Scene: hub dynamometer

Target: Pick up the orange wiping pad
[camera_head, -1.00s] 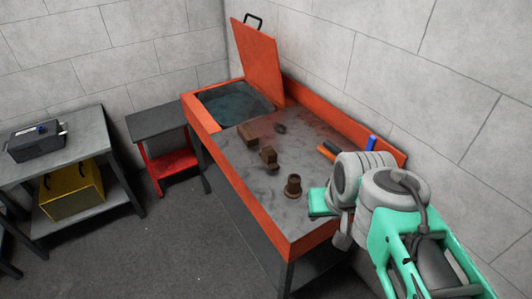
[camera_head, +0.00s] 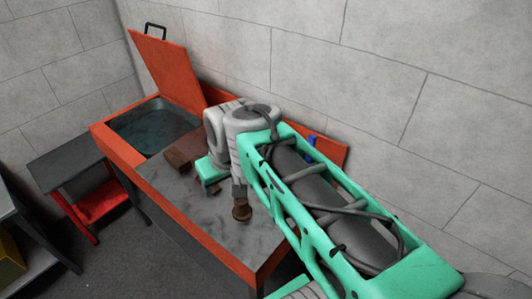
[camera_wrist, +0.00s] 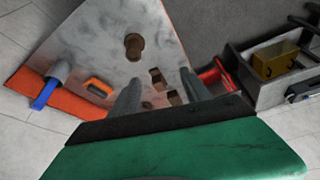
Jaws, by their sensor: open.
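The orange wiping pad (camera_wrist: 98,87) lies on the grey bench top (camera_wrist: 85,45) in the wrist view, near the orange back rail. It has a dark strip or gap along its middle. My gripper (camera_wrist: 160,78) shows in the wrist view as two grey fingers, apart with nothing held between them. The pad lies to the left of both fingers there, apart from them. In the head view my arm covers the pad's place, and my fingers cannot be made out.
A brown spool-like part (camera_head: 241,211) and brown blocks (camera_head: 178,160) stand on the bench. A blue-handled item (camera_wrist: 43,95) is by the back rail (camera_wrist: 65,103). A basin (camera_head: 150,125) with a raised orange lid (camera_head: 168,70) is at the far end. A wall runs behind.

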